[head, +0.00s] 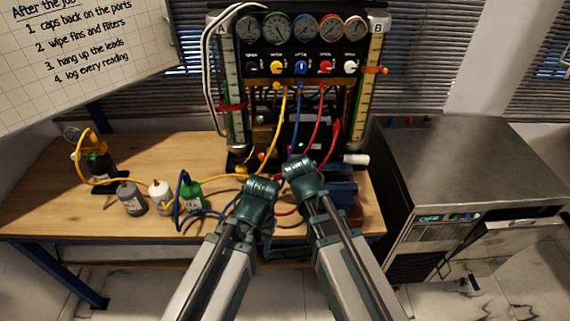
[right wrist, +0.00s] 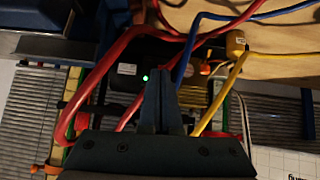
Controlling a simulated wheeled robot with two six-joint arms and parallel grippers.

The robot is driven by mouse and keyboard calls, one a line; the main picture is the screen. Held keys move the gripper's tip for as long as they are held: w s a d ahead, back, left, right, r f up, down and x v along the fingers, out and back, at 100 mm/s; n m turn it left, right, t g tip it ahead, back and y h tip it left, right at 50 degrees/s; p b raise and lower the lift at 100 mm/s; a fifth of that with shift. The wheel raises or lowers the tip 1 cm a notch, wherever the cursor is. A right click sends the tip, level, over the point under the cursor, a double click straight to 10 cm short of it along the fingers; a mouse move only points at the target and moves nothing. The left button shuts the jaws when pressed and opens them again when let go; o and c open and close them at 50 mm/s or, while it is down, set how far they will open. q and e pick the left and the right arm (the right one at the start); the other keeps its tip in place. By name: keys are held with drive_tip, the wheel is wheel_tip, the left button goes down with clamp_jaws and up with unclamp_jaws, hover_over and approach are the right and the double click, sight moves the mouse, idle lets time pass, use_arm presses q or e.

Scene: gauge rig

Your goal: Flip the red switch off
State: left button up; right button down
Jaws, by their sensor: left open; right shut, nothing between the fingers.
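I cannot pick out a red switch for certain in either view. The gauge rig (head: 300,50) stands at the back of the bench, with a red knob (head: 326,67) in its row of coloured knobs. Low in the rig is a dark box with a green light (head: 300,146); this box (right wrist: 128,78) also shows in the right wrist view. My left gripper (head: 262,187) is open in front of the rig's base, its fingers mostly hidden by the wrist. My right gripper (right wrist: 157,95) is shut and empty, in front of the dark box among the hoses.
Red hoses (right wrist: 100,75), a blue hose (right wrist: 187,60) and a yellow hose (right wrist: 225,85) hang close around my right fingers. Bottles, including a green one (head: 191,192), stand on the wooden bench (head: 140,150) at left. A metal cabinet (head: 450,160) stands at right.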

use_arm(q)
drive_tip(key=shift+s+a+f, duration=0.25)
drive_tip(key=shift+a+f, duration=0.1)
drive_tip(key=shift+f, duration=0.1)
use_arm(e)
drive_tip(key=shift+w+a+r+t, duration=0.25)
drive_tip(key=shift+w+r+t, duration=0.15)
drive_tip(key=shift+w, duration=0.2)
drive_tip(key=shift+w+a+r+t, duration=0.25)
drive_tip(key=shift+w+t, duration=0.15)
drive_tip(key=shift+w, duration=0.2)
use_arm(q)
drive_tip(key=shift+b, duration=0.3)
